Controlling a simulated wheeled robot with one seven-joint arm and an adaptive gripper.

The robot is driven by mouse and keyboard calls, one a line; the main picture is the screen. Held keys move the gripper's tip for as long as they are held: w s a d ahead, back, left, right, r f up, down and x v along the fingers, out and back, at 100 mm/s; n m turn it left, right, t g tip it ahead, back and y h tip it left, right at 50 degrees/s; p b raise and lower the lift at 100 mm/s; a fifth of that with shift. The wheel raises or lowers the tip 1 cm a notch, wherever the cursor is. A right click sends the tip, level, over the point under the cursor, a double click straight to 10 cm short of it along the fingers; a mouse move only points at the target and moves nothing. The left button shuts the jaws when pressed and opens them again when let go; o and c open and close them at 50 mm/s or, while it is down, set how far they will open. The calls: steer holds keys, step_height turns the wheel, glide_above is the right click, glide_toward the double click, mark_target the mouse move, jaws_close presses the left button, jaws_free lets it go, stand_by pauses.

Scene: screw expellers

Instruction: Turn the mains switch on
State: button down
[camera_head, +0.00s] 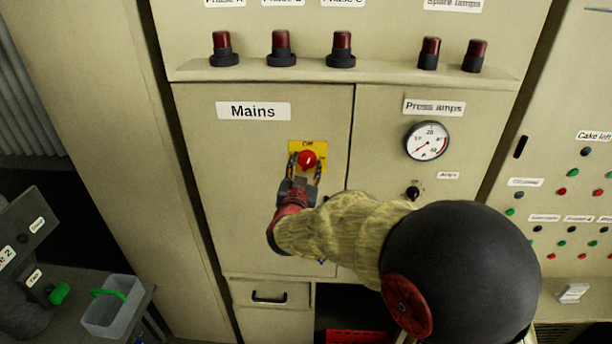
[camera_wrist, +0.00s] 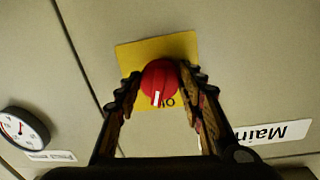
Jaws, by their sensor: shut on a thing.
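The mains switch is a red round knob (camera_head: 307,159) on a yellow plate (camera_head: 295,146), on the cabinet door under the "Mains" label (camera_head: 253,111). In the wrist view the knob (camera_wrist: 160,83) sits between the two fingers of my gripper (camera_wrist: 159,76), and its white mark points towards the lettering on the plate. In the head view that lettering, above the knob, seems to read "Off". My gripper (camera_head: 305,167) is shut on the knob, one finger on each side. My fingers hide the lower part of the plate.
A "Press amps" dial (camera_head: 427,141) and a small black knob (camera_head: 413,193) are on the panel to the right. Several red lamps (camera_head: 341,50) stand on the ledge above. A drawer handle (camera_head: 269,299) is below. A clear bin (camera_head: 112,305) stands at lower left.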

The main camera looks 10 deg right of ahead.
steer(key=m+b, duration=0.3)
steer(key=b, duration=0.1)
steer(key=shift+a+f+m, duration=0.1)
steer(key=shift+f+m, duration=0.05)
steer(key=shift+m, duration=0.15)
steer(key=m+b, duration=0.3)
steer(key=b, duration=0.1)
steer(key=m+y+b, duration=0.1)
steer(key=m+b, duration=0.2)
steer(key=shift+m+b, duration=0.4)
steer(key=shift+r+m+b, duration=0.35)
steer(key=shift+m+b, duration=0.95)
steer(key=shift+b, duration=0.05)
steer(key=c, duration=1.1)
jaws_free()
steer(key=shift+c, duration=0.2)
steer(key=shift+o, duration=0.2)
steer(key=shift+r, duration=0.1)
